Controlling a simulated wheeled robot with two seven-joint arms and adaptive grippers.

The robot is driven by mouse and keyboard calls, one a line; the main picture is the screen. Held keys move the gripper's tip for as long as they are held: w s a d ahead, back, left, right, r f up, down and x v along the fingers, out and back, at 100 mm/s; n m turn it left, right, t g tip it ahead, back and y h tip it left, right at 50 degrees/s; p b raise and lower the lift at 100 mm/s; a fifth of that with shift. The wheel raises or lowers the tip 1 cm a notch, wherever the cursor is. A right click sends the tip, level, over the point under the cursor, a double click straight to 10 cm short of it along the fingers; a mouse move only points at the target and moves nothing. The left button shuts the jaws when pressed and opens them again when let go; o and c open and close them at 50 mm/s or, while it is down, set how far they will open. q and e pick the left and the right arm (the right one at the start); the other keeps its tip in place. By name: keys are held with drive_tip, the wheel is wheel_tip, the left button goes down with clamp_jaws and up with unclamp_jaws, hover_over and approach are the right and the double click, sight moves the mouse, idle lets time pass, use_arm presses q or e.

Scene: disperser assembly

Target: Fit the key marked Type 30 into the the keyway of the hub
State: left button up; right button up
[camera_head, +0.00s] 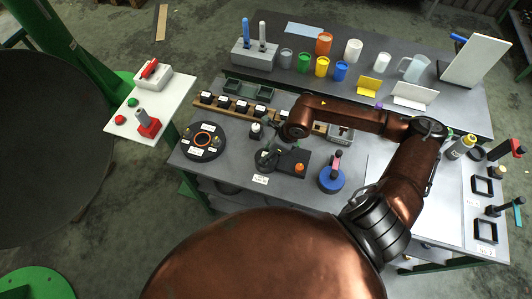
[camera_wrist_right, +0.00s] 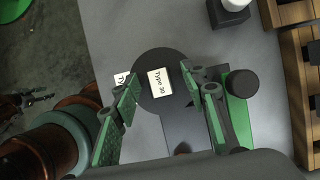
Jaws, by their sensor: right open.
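In the right wrist view, a white label reading "Type 30" (camera_wrist_right: 160,83) lies on a dark round disc (camera_wrist_right: 147,62). I cannot make out a separate key there. My right gripper (camera_wrist_right: 161,78) is open, with its two green-padded fingers on either side of the label and nothing visibly held between them. In the head view, this gripper (camera_head: 268,157) is over the middle of the table, partly hidden by its arm. A black round plate with an orange ring (camera_head: 203,140) and small labelled pieces stands to its left. I cannot tell which part is the hub.
A dark block with an orange knob (camera_head: 299,168) stands just right of the gripper. A blue round piece (camera_head: 331,180) stands further right. A wooden rack with dark pieces (camera_head: 236,107) lies behind. In the wrist view, a dark round knob (camera_wrist_right: 241,83) is close to the right finger.

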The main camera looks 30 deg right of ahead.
drive_tip(key=v, duration=1.1)
drive_tip(key=shift+r, duration=0.15)
